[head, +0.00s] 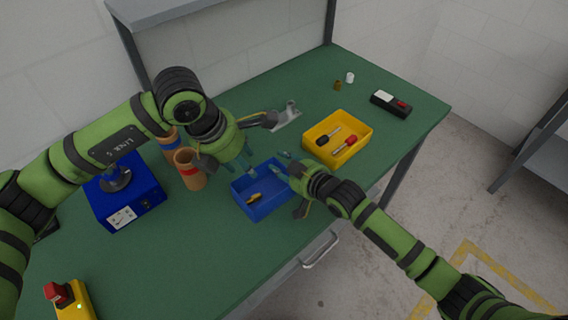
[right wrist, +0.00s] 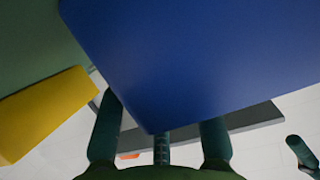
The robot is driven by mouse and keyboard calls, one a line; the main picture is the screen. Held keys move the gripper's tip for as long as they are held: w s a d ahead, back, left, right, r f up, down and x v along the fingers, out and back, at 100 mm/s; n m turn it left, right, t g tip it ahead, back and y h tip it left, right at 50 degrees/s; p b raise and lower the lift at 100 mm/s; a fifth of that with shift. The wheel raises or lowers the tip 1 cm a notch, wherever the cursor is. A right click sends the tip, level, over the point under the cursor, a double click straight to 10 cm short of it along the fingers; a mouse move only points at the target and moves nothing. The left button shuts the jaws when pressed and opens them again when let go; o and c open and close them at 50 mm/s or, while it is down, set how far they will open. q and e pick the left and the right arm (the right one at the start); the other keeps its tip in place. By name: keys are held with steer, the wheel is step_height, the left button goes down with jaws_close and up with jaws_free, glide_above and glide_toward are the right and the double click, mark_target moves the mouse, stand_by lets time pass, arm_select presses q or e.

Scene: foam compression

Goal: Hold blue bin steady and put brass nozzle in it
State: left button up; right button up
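The blue bin (head: 267,209) stands on the green table with a small yellow-and-black item (head: 254,198) inside. A small brown-gold piece, probably the brass nozzle (head: 337,85), stands at the back of the table, far from both grippers. My left gripper (head: 247,164) is above the bin's back left edge with fingers spread, and nothing shows in it. My right gripper (head: 284,168) is at the bin's right side with fingers apart, some reaching over the rim. The bin's blue surface (right wrist: 200,55) fills much of the right wrist view, close to these fingers. Contact is unclear.
A yellow bin (head: 350,154) with screwdriver-like tools stands right of the blue bin. Orange-brown cylinders (head: 190,172) and a blue device (head: 130,200) are at left. A grey metal part (head: 288,118), white cap (head: 350,77) and black box (head: 391,103) lie toward the back.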

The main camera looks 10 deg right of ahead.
steer(key=shift+s, duration=0.1)
steer(key=v, duration=1.2)
